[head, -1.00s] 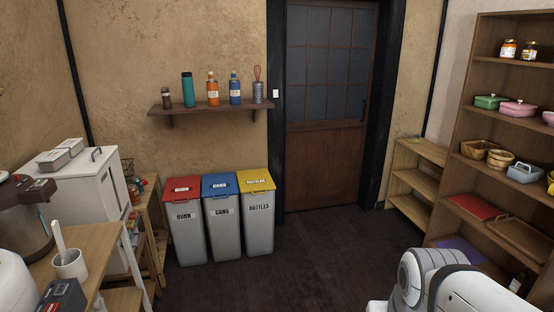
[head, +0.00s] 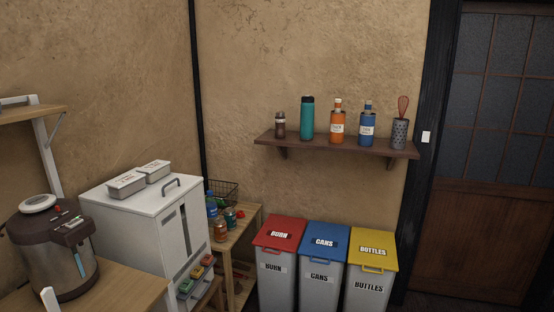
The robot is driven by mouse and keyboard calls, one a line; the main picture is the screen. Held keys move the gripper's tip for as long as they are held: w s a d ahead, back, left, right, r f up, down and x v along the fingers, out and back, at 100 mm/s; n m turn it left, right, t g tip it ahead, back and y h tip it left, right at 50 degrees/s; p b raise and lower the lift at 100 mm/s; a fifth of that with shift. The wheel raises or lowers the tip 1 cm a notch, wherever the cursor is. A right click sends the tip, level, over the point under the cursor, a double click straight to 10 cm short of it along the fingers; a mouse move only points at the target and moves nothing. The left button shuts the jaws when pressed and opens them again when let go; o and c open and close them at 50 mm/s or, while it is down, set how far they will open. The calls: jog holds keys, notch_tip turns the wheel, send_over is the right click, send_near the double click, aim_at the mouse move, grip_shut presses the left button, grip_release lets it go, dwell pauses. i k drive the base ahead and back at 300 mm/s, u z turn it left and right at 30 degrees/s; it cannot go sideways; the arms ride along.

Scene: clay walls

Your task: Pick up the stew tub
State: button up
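Two pale lidded tubs with small labels sit side by side on top of a white cabinet (head: 150,228) at the left of the head view. One is the nearer tub (head: 126,187), at the left; the other is the farther tub (head: 153,172), just behind it to the right. The label lettering is too small to read, so I cannot tell which one is the stew tub. My gripper is not in view.
A brown and steel hot-water pot (head: 52,250) stands on a wooden counter (head: 125,292) in front of the cabinet. A low wooden stand (head: 240,232) with jars and a wire basket is right of it. Red, blue and yellow-lidded bins (head: 323,240) stand below a wall shelf (head: 335,147) with bottles.

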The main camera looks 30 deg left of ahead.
aim_at(158, 169)
jog(key=u, duration=0.4)
jog(key=i, duration=1.5)
jog(key=u, duration=1.7)
jog(key=i, duration=1.1)
jog(key=u, duration=0.7)
jog(key=i, duration=0.65)
